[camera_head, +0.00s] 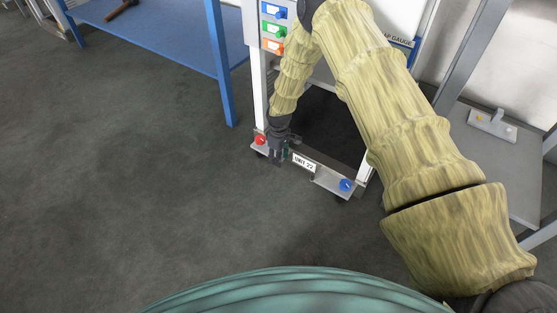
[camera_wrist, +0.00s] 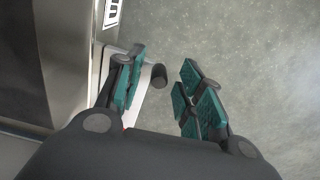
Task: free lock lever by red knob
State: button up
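The red knob (camera_head: 260,140) is on the left end of the low grey plate at the foot of the dispenser frame. My gripper (camera_head: 278,160) points down just right of the red knob, by the plate's front edge. In the wrist view my gripper (camera_wrist: 163,62) is open, its teal-padded fingers apart. A short dark cylindrical grip (camera_wrist: 159,76), apparently the lock lever's end, shows between the fingers, closer to the left one. The left finger hides part of the pale piece behind it. I cannot tell whether either finger touches the lever.
A UNIT 22 label (camera_head: 304,162) sits right of my gripper, and a blue knob (camera_head: 346,185) is on the right end. Coloured modules (camera_head: 273,28) hang above. A blue table (camera_head: 165,35) stands at the left. The floor (camera_head: 120,170) in front is clear.

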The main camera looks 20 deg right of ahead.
jog(key=shift+f, duration=0.15)
grip_shut()
jog(key=shift+a, duration=0.15)
jog(key=shift+p, duration=0.35)
jog(key=shift+w+a+m+p, duration=0.65)
jog(key=shift+m+p, duration=0.5)
jog(key=shift+m, duration=0.85)
jog(key=shift+w+a+m+p, duration=0.35)
jog(key=shift+w+m+p, duration=0.6)
jog(key=shift+m, duration=1.05)
jog(key=shift+w+a+m+p, duration=0.55)
jog(key=shift+m+p, duration=0.75)
jog(key=shift+m, duration=0.7)
jog(key=shift+w, duration=0.1)
